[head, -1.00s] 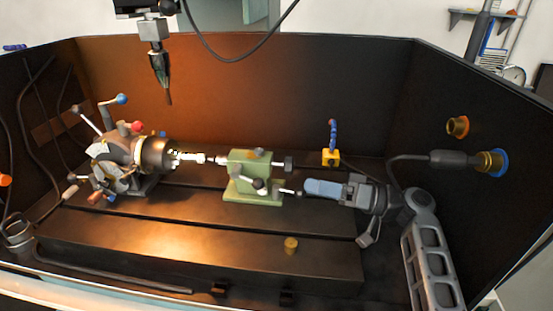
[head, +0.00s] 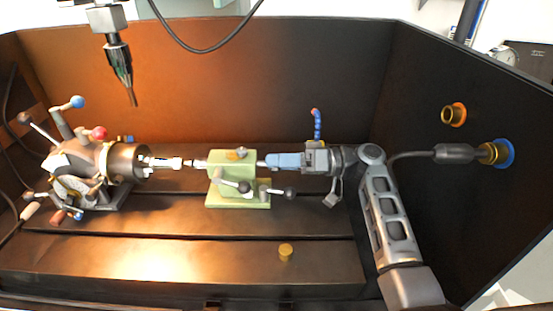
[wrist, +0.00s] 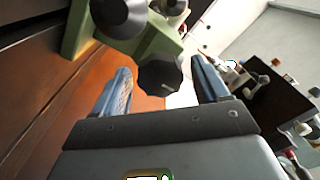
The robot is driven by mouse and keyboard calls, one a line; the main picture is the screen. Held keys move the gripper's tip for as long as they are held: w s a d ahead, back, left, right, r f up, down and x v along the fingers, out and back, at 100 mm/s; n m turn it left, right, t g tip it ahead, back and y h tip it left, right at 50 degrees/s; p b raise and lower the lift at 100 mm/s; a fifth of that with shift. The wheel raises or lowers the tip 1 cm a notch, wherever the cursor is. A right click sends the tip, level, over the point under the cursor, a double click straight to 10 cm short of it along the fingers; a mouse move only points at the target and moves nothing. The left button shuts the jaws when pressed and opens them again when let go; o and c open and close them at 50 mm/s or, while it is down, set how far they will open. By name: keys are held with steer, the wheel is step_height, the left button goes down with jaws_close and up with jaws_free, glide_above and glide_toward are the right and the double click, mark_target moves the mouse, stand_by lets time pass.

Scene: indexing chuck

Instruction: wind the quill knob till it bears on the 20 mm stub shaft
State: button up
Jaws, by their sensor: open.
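The green tailstock (head: 222,195) stands mid-bed. Its dark quill knob (wrist: 160,75) shows in the wrist view between my gripper's two blue fingers, with space at its sides. My gripper (head: 271,161) is open at the tailstock's right end, in line with the spindle, and hides most of the knob in the head view. The bright stub shaft (head: 164,162) sticks out of the chuck (head: 124,163) toward the tailstock. The quill's tip (head: 198,163) is close to the shaft's right end. I cannot tell whether they touch.
Ball-ended levers (head: 289,193) stick out at the tailstock's front, near my gripper. A blue coolant nozzle (head: 317,125) stands behind. A brass cap (head: 286,251) sits on the front of the bed. A tool (head: 118,65) hangs at upper left.

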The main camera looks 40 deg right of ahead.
steer(key=shift+w+a, duration=0.15)
steer(key=shift+a, duration=0.05)
steer(key=c, duration=1)
steer(key=shift+c, duration=0.2)
steer(key=shift+m, duration=0.3)
